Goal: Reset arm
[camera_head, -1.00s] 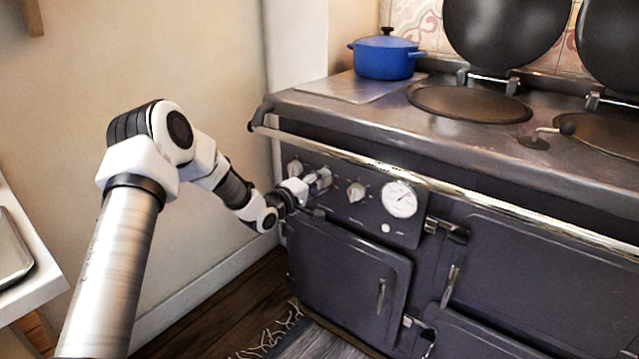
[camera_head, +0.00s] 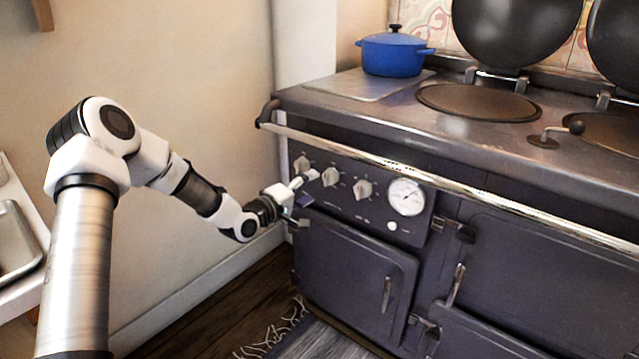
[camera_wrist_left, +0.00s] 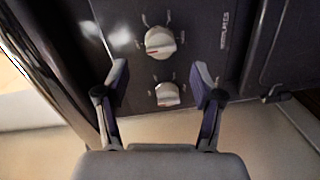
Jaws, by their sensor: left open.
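My left gripper (camera_head: 306,187) is in front of the left end of the stove's control panel (camera_head: 345,210). In the left wrist view its two fingers (camera_wrist_left: 160,85) are spread apart with nothing held between them. A white knob (camera_wrist_left: 167,94) shows between the fingertips in that view, and a second knob (camera_wrist_left: 160,42) lies beyond them. I cannot tell how far the fingertips are from the nearer knob. My left arm reaches in from the left. My right gripper is not in view.
The dark range stove (camera_head: 350,268) has a front rail (camera_head: 400,172) above the panel. A blue pot (camera_head: 391,54) stands on its top. A counter with a metal sink (camera_head: 18,240) is at the left edge. A fringed rug (camera_head: 318,338) lies on the floor.

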